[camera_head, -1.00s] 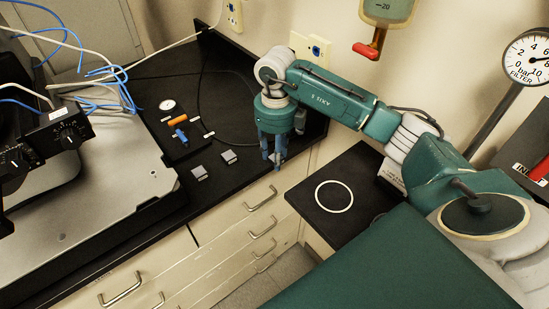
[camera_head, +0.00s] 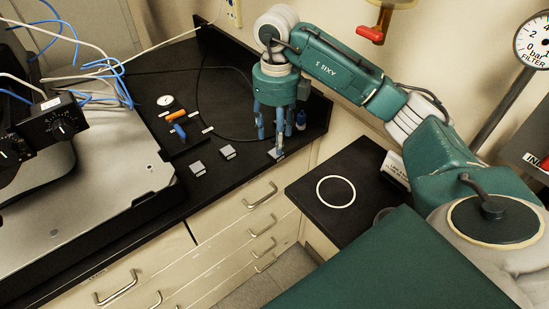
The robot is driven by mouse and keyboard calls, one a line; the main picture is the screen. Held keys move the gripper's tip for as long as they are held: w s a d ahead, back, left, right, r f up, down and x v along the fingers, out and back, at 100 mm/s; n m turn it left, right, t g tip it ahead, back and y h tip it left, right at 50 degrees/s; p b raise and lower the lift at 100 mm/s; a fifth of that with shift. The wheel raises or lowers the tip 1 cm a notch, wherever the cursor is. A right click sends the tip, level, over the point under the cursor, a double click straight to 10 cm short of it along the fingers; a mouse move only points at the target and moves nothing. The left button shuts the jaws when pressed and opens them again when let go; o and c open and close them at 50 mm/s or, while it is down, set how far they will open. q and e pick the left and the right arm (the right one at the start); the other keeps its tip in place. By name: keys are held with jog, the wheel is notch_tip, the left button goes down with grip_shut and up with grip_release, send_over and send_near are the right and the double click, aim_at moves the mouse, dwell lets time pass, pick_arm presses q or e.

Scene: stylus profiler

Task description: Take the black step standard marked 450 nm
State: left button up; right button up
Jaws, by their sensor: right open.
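Three small step-standard blocks stand in a row along the front of the black bench. The right block (camera_head: 277,154) is partly hidden behind a fingertip of my right gripper (camera_head: 269,143). That gripper points down, open, with its blue-grey fingers apart just over or around the right block; I cannot tell whether they touch it. The markings on the blocks are too small to read, so I cannot tell which is 450 nm. My left gripper is not in view.
A black tray (camera_head: 189,146) with orange and blue tools and a white dial lies behind the blocks. A large grey instrument plate (camera_head: 100,190) fills the left. A lower black surface (camera_head: 365,170) carries a white ring (camera_head: 336,191).

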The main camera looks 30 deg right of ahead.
notch_tip(320, 180, up, 4)
jog(key=r, duration=0.1)
jog(key=f+m+b, duration=0.1)
jog(key=f+m, duration=0.1)
jog(key=m, duration=0.3)
jog(key=f+m+b, duration=0.2)
jog(key=m, duration=0.4)
jog(key=f+m+b, duration=0.1)
jog(key=f+m, duration=0.1)
jog(key=m, duration=0.4)
jog(key=shift+w+d, duration=0.4)
notch_tip(320, 180, down, 4)
jog(key=shift+s+f+p, duration=0.1)
jog(key=shift+s+p, duration=0.05)
jog(key=shift+p, duration=0.45)
jog(key=shift+f, duration=0.5)
jog(key=c, duration=0.9)
jog(key=o, duration=0.9)
